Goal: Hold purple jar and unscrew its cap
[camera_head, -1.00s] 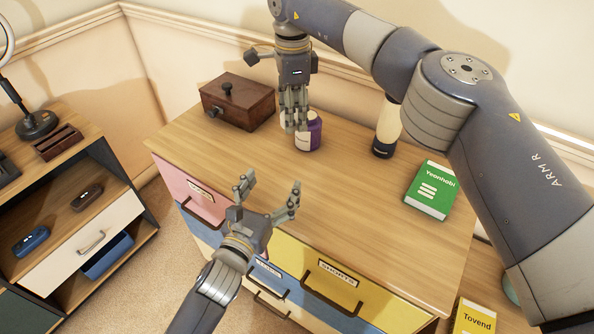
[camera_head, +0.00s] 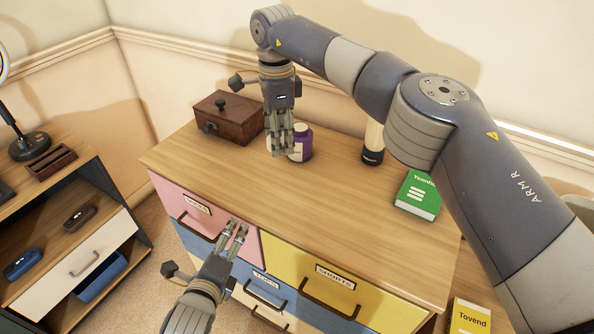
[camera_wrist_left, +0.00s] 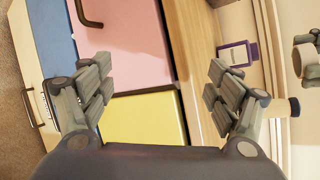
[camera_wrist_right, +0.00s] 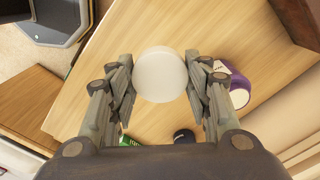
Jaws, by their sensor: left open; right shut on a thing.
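The purple jar (camera_head: 303,146) stands upright on the dresser top, with a white label on its side. It also shows in the left wrist view (camera_wrist_left: 238,54) and the right wrist view (camera_wrist_right: 239,92). My right gripper (camera_head: 279,150) points down just left of the jar. It is shut on a white round cap-like piece (camera_wrist_right: 161,75), with fingers on both sides of it. My left gripper (camera_head: 235,231) is open and empty, in front of the dresser's drawers and well short of the jar. The jar's mouth is not clear.
A brown wooden box (camera_head: 229,118) stands left of the jar. A dark-based cream bottle (camera_head: 373,146) and a green book (camera_head: 417,193) are to the right. The dresser top (camera_head: 330,198) is clear in front of the jar. A low shelf (camera_head: 70,215) stands at left.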

